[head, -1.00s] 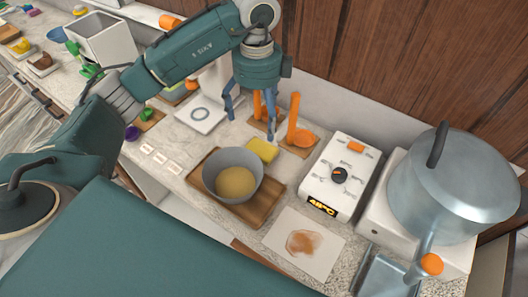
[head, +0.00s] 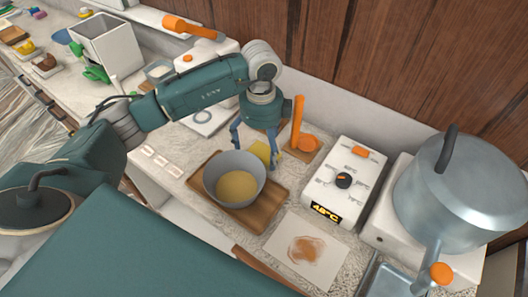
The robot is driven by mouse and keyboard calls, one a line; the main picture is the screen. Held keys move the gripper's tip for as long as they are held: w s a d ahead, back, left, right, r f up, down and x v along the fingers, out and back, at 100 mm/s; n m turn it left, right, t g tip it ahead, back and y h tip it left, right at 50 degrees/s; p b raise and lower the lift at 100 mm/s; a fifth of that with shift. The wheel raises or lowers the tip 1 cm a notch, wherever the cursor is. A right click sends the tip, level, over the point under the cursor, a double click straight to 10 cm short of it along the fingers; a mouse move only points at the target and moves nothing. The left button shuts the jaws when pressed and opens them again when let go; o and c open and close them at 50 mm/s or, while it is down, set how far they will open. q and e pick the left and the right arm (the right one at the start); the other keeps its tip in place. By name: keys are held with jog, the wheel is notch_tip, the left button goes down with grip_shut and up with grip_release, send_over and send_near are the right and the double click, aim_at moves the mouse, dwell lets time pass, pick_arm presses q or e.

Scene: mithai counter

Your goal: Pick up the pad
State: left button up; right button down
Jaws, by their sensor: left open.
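The yellow pad (head: 261,151) lies at the back edge of the wooden board, just behind the grey bowl (head: 212,187), and is partly hidden by a finger and the bowl. My left gripper (head: 255,146) points down over the pad. Its blue fingers are apart, one to the left of the pad and one at its right. I cannot tell whether they touch it. My right gripper is not in view.
The bowl of yellow contents stands on the wooden board (head: 262,213). An orange upright tool (head: 298,122) stands close behind the gripper. A white control box (head: 345,187) and a large steel pot (head: 455,195) are to the right. A stained white sheet (head: 283,265) lies in front.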

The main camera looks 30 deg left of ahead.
pick_arm(q)
notch_tip(320, 180, down, 2)
jog(key=shift+s+a+f+p, duration=0.1)
jog(key=shift+f+p, duration=0.1)
jog(key=shift+p, duration=0.25)
jog(key=shift+f, duration=0.6)
jog(key=c, duration=1.2)
jog(key=shift+c, duration=0.2)
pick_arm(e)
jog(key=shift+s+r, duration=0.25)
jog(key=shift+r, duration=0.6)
pick_arm(q)
jog(key=shift+r, duration=0.1)
jog(key=shift+r, duration=0.55)
notch_tip(320, 180, up, 9)
jog(key=b, duration=0.3)
notch_tip(320, 180, up, 8)
send_over(261, 155)
jog(key=shift+r, duration=0.9)
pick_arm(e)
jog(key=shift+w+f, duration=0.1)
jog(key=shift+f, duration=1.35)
